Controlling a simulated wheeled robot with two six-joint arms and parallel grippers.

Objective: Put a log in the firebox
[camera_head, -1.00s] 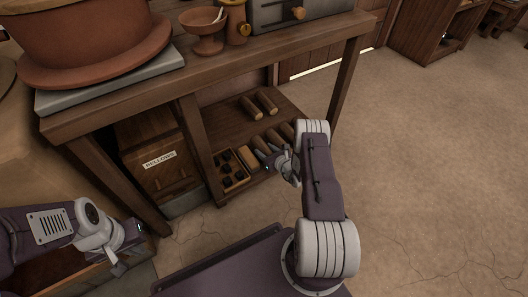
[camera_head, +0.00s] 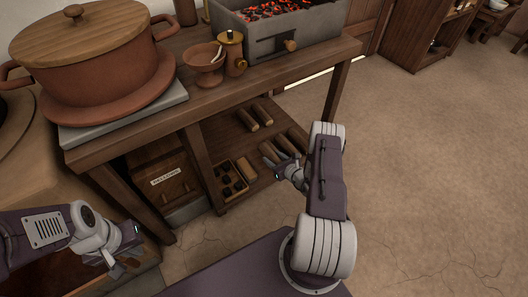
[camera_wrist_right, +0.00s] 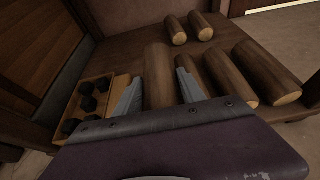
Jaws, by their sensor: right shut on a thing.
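My right gripper (camera_wrist_right: 160,90) is shut on a log (camera_wrist_right: 157,65), one finger on each side of it, at the lower shelf (camera_head: 223,140). In the head view the right gripper (camera_head: 280,164) partly hides this log. A grey box with glowing coals, apparently the firebox (camera_head: 325,27), stands on the table top, with a knobbed front panel. My left gripper (camera_head: 122,262) is at the lower left, away from the logs; its jaws are unclear.
A wooden box of dark lumps (camera_wrist_right: 78,122) sits left of the held log. The table top (camera_head: 215,92) overhangs the shelf, with legs at its sides. Floor at right is clear.

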